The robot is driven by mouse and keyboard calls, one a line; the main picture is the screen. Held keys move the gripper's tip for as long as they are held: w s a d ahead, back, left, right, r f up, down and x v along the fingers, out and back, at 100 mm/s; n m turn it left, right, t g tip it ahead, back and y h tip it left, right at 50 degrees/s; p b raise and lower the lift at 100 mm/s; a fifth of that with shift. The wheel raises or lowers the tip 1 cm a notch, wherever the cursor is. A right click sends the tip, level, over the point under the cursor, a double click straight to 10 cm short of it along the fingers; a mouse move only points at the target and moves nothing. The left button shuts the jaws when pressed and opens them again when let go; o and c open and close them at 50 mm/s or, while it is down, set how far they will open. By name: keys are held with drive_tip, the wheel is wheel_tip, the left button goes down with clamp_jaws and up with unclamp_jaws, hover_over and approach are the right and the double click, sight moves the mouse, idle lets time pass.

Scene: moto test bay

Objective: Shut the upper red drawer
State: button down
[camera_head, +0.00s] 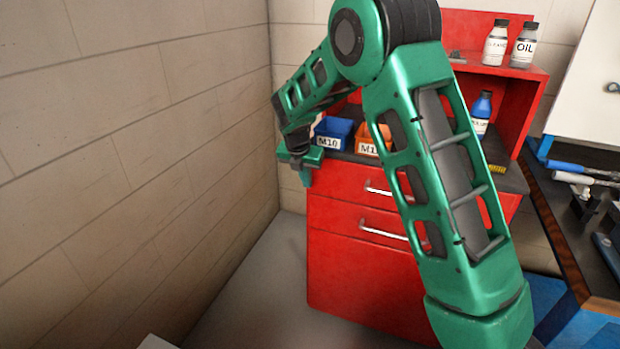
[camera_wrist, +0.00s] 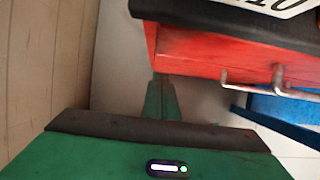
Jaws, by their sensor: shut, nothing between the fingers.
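The red cabinet (camera_head: 345,265) stands against the back wall, with its upper red drawer (camera_head: 340,185) and silver handle (camera_head: 380,191) facing me. My arm covers the right part of the drawer front. I cannot tell how far the drawer stands out. In the wrist view, the red front (camera_wrist: 215,55) and a bright handle (camera_wrist: 270,85) show at the upper right, below a dark top edge. My gripper (camera_head: 305,180) is at the cabinet's upper left corner, pointing down. Its green fingers (camera_wrist: 161,98) are together and empty, left of the handle; contact with the cabinet cannot be told.
A lower drawer handle (camera_head: 384,233) is below. A blue bin (camera_head: 333,130), an orange bin (camera_head: 368,140) and bottles (camera_head: 495,43) stand on the cabinet. A brick wall (camera_head: 130,150) is at left. A dark workbench (camera_head: 575,225) is at right. Floor (camera_head: 255,275) is clear at left.

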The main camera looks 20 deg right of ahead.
drive_tip(key=v, duration=0.9)
drive_tip(key=s+d+r+m+g+y, duration=0.1)
drive_tip(key=s+d+r+m, duration=0.2)
drive_tip(key=s+d+m, duration=0.6)
drive_tip(key=s+d+r+m+g, duration=0.1)
drive_tip(key=s+d+r+m, duration=0.1)
drive_tip(key=s+d+m, duration=0.7)
drive_tip(key=s+f+m+g+y, duration=0.1)
drive_tip(key=s+f+m+y, duration=0.1)
drive_tip(key=s+m, duration=1.4)
drive_tip(key=s+f, duration=0.1)
drive_tip(key=s, duration=1.1)
drive_tip(key=shift+s+d+m, duration=0.3)
drive_tip(key=shift+s+d, duration=0.05)
drive_tip(key=shift+s, duration=0.05)
